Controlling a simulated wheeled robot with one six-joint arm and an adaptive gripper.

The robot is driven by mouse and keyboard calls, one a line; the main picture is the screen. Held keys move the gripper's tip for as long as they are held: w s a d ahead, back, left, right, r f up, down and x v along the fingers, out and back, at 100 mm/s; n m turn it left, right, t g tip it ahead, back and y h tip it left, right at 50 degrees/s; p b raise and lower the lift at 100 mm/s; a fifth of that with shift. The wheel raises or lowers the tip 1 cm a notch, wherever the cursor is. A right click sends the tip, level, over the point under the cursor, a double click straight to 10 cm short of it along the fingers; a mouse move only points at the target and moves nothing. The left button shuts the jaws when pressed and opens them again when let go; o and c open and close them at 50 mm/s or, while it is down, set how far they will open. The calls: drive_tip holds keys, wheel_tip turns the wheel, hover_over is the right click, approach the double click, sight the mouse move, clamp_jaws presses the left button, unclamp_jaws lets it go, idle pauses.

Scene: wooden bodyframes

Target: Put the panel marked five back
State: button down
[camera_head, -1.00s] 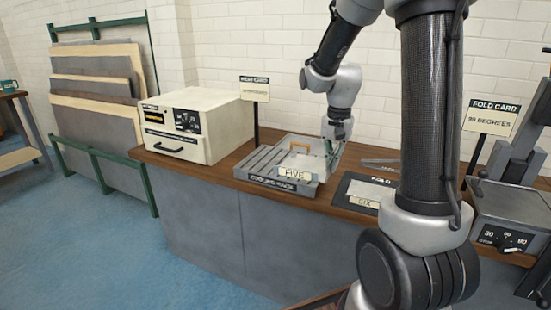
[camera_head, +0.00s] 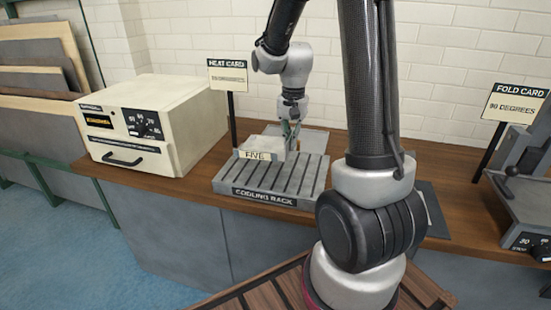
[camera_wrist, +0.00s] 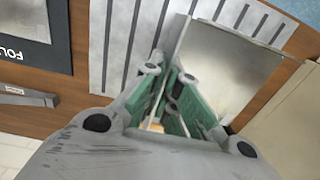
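The pale panel marked FIVE (camera_head: 256,155) is over the back left part of the grey slatted cooling rack (camera_head: 270,180), its label facing front. I cannot tell whether it rests on the slats or hangs just above. My gripper (camera_head: 290,138) points down at the panel's right side. In the wrist view, the green-padded fingers of my gripper (camera_wrist: 172,78) close around the panel's thin upright edge, with the panel's pale face (camera_wrist: 225,75) to the right. The rack's slats (camera_wrist: 125,45) run behind the fingers. The fingertips are partly hidden.
A cream oven (camera_head: 150,125) with a dial stands left of the rack. A heat card (camera_head: 228,75) stands behind it. At right are a dark mat (camera_head: 432,212), partly behind my arm, a fold card (camera_head: 514,103) and a folding machine (camera_head: 525,190). Bare wooden bench (camera_head: 465,190) lies between.

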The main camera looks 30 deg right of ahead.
wheel_tip(320, 180, down, 7)
drive_tip(key=shift+f, duration=0.1)
drive_tip(key=c, duration=1.6)
unclamp_jaws()
drive_tip(key=shift+c, duration=0.2)
wheel_tip(320, 180, up, 12)
drive_tip(key=f, duration=0.1)
drive_tip(key=s+a+r+n+t, duration=0.2)
drive_tip(key=s+r+n, duration=0.2)
drive_tip(key=s, duration=0.6)
drive_tip(key=s+a+r+n+t, duration=0.2)
drive_tip(key=s+r+n, duration=0.3)
drive_tip(key=s, duration=0.5)
drive_tip(key=shift+a+r, duration=0.4)
drive_tip(key=shift+r, duration=0.95)
drive_tip(key=shift+s, duration=0.1)
